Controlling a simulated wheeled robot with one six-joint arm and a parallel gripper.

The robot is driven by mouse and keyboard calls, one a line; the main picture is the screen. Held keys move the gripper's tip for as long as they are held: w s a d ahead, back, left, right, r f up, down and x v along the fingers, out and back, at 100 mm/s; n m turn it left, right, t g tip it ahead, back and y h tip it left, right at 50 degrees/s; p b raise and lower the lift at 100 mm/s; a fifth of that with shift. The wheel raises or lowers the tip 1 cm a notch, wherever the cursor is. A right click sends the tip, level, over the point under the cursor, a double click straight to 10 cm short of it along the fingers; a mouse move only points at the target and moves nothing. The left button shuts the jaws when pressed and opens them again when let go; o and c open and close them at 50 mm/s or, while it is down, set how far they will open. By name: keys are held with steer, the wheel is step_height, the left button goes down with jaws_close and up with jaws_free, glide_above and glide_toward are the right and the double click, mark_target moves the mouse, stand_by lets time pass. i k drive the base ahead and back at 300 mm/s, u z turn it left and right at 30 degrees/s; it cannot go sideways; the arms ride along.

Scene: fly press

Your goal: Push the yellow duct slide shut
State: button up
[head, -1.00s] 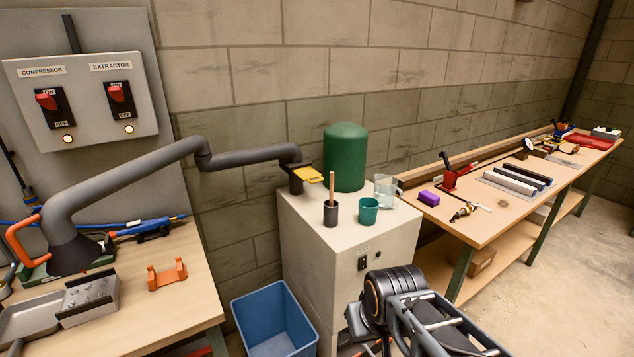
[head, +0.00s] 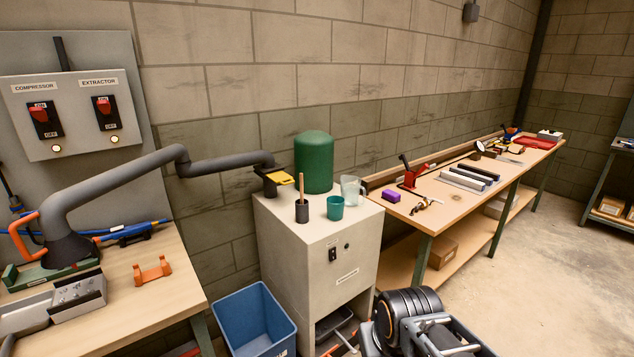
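The yellow duct slide (head: 284,178) is a small flat plate sticking out to the right of a dark collar (head: 270,185). The collar stands on top of the grey cabinet (head: 322,220), at the end of the thick grey duct (head: 225,164). Part of the slide is out in the open; how much sits inside the collar is hidden. My folded arm (head: 410,315) shows at the bottom edge, well below and to the right of the slide. My gripper's fingers cannot be made out.
A green tank (head: 314,162), a dark pot with a wooden handle (head: 302,210), a teal cup (head: 335,207) and a clear jug (head: 351,188) stand near the slide. A blue bin (head: 254,318) is left of the cabinet. The floor (head: 540,260) at right is clear.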

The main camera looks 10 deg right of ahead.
mark_target(280, 176)
steer(key=z, duration=1.55)
steer(key=i, duration=2.55)
steer(key=u, duration=3.75)
steer(key=i, duration=0.5)
steer(key=z, duration=0.1)
